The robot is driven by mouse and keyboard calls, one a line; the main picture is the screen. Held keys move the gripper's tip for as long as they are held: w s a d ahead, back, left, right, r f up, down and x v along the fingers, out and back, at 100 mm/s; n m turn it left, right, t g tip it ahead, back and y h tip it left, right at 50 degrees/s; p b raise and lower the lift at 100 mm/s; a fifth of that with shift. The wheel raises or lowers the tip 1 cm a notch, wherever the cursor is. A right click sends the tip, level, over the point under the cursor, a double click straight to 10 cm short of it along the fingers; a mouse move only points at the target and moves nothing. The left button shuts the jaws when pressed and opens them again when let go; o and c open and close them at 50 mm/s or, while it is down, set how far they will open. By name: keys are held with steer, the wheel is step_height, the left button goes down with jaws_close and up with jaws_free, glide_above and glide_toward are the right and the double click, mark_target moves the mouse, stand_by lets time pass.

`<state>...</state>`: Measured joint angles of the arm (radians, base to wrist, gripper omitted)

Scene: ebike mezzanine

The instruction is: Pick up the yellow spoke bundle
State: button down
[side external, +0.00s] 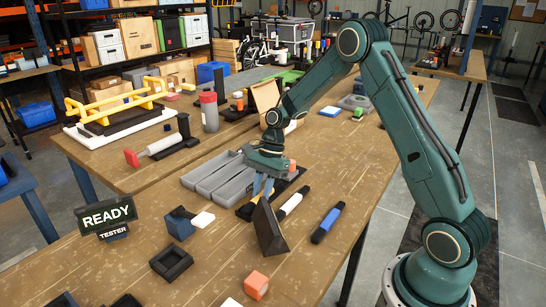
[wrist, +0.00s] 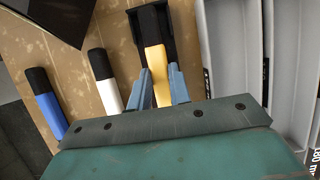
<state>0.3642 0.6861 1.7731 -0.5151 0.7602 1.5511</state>
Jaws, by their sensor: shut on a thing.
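The yellow spoke bundle (wrist: 159,76) is a yellow bar with a black end, between my gripper's fingers in the wrist view. My gripper (wrist: 161,84) is shut on it, with one blue-grey finger on each side. The black end lies over a dark holder (wrist: 169,22); I cannot tell whether it touches the holder. In the side view my gripper (side external: 262,186) points down at the table beside the grey tray, and the bundle is mostly hidden by the fingers and a dark wedge.
A white bundle (side external: 291,204) and a blue bundle (side external: 328,222) with black ends lie to the right. The dark wedge (side external: 269,230) stands in front of my gripper. A grey compartment tray (side external: 213,181) lies to the left. An orange block (side external: 256,285) sits near the front edge.

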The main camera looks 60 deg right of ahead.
step_height(320, 180, up, 10)
stand_by(0.6)
steer(key=shift+f, duration=0.1)
stand_by(0.3)
